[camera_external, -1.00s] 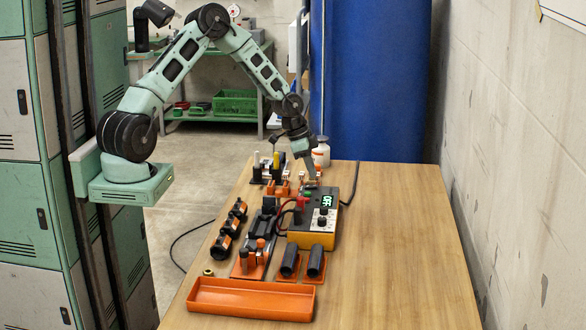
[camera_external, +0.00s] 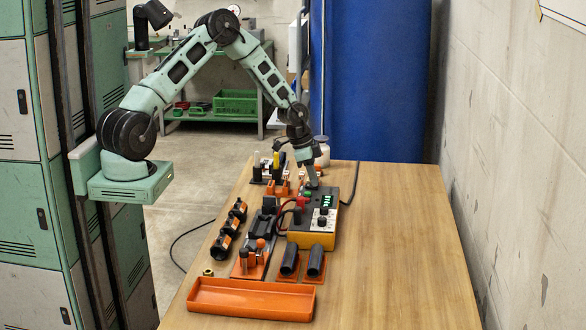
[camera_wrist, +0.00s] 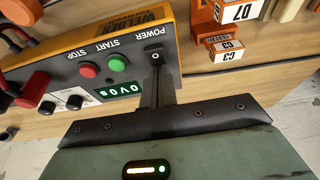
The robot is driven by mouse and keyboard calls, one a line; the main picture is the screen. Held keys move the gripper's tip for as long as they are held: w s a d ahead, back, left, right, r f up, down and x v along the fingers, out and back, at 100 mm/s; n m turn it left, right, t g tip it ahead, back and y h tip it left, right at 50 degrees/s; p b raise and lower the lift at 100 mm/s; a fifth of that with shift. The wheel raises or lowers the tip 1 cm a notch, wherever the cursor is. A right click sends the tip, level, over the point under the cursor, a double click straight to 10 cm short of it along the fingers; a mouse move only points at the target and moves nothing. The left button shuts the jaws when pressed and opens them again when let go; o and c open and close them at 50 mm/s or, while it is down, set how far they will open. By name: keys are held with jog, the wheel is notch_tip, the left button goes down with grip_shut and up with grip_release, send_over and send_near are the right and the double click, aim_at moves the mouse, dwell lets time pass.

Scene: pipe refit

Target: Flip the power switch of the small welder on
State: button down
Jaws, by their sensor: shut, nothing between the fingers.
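The small welder (camera_external: 322,239) is a dark-faced box with orange sides on the bench. In the wrist view its panel (camera_wrist: 62,75) appears upside down, with a green START button (camera_wrist: 118,63), a red STOP button (camera_wrist: 89,70) and a lit green display (camera_wrist: 120,89). The power switch (camera_wrist: 155,56) shows as a small light spot below the POWER label, its body mostly hidden by my fingers. My gripper (camera_wrist: 156,68) is shut and empty, its tips at the switch. In the external view my gripper (camera_external: 313,184) points down onto the welder's far end.
An orange tray (camera_external: 250,313) lies at the bench's near end. Labelled orange blocks (camera_wrist: 226,50) lie beside the welder. The bench right of it is clear.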

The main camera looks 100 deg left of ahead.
jog(key=shift+s+f, duration=0.15)
jog(key=shift+s, duration=0.15)
jog(key=shift+s+p, duration=0.3)
jog(key=shift+s, duration=0.45)
jog(key=shift+r, duration=0.35)
jog(key=p+v, duration=0.3)
jog(key=shift+w+r+p, duration=0.3)
jog(key=shift+r+p, duration=0.1)
jog(key=shift+r, duration=0.05)
jog(key=b+v, duration=0.2)
jog(key=v, duration=0.7)
jog(key=shift+s+r, duration=0.2)
jog(key=shift+s, duration=0.25)
